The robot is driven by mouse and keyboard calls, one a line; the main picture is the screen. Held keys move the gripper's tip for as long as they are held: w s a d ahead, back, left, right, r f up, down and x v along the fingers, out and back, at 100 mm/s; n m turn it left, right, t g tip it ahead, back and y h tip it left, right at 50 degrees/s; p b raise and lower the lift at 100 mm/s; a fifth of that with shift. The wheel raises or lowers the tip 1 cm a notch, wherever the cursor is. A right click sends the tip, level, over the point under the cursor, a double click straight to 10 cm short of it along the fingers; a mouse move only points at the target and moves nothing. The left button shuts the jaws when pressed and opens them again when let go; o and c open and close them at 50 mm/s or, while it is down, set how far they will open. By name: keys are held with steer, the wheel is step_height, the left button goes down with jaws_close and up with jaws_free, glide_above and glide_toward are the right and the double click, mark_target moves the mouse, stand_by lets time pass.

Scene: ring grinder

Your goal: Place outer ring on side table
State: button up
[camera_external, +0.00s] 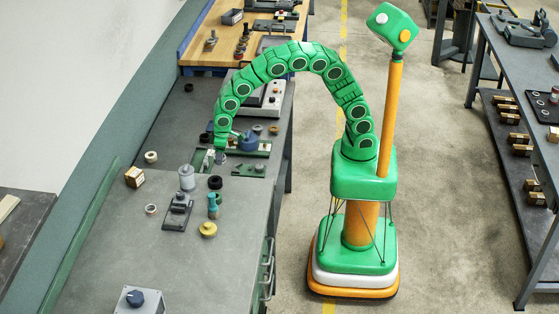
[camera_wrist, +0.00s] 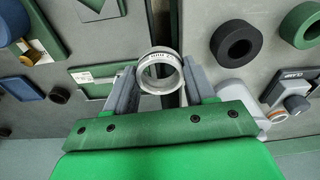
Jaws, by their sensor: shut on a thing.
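My gripper (camera_wrist: 160,74) is shut on a silver-grey outer ring (camera_wrist: 147,83) with small markings on its rim. The ring sits between the two fingers, its open bore facing the wrist camera. In the external view my gripper (camera_external: 219,156) hangs low where two grey work surfaces meet; the held ring is too small there to make out clearly. The front grey table (camera_external: 115,235) has drawers on its right side. The rear grey bench (camera_external: 172,117) carries green fixtures. I cannot tell which surface is the side table.
A black ring (camera_external: 215,182), a grey cylinder (camera_external: 187,181), a teal bottle (camera_external: 213,208), a yellow flanged part (camera_external: 208,230) and a small carton (camera_external: 134,176) stand on the front table. A blue-knobbed box (camera_external: 128,303) is near its front.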

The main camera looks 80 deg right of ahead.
steer(key=s+a+r, duration=0.4)
steer(key=s+a, duration=0.7)
steer(key=a, duration=0.4)
steer(key=s+a+r+n, duration=0.1)
steer(key=s+a+r, duration=0.3)
steer(key=s+a, duration=0.7)
steer(key=a, duration=0.4)
steer(key=shift+a+r, duration=0.15)
steer(key=shift+a, duration=0.1)
glide_toward(234, 244)
steer(key=shift+s+d+f, duration=0.15)
steer(key=shift+d+f, duration=0.15)
steer(key=shift+d, duration=0.15)
steer(key=shift+s+d+f, duration=0.2)
steer(key=shift+d+f, duration=0.1)
steer(key=shift+d, duration=0.1)
steer(key=shift+w+a+f, duration=0.35)
steer(key=shift+a+f, duration=0.05)
steer(key=shift+f, duration=0.05)
steer(key=shift+w+a+f, duration=0.25)
steer(key=shift+a+f, duration=0.1)
steer(key=shift+f, duration=0.3)
steer(key=shift+w+a+f, duration=0.1)
steer(key=shift+f, duration=1.3)
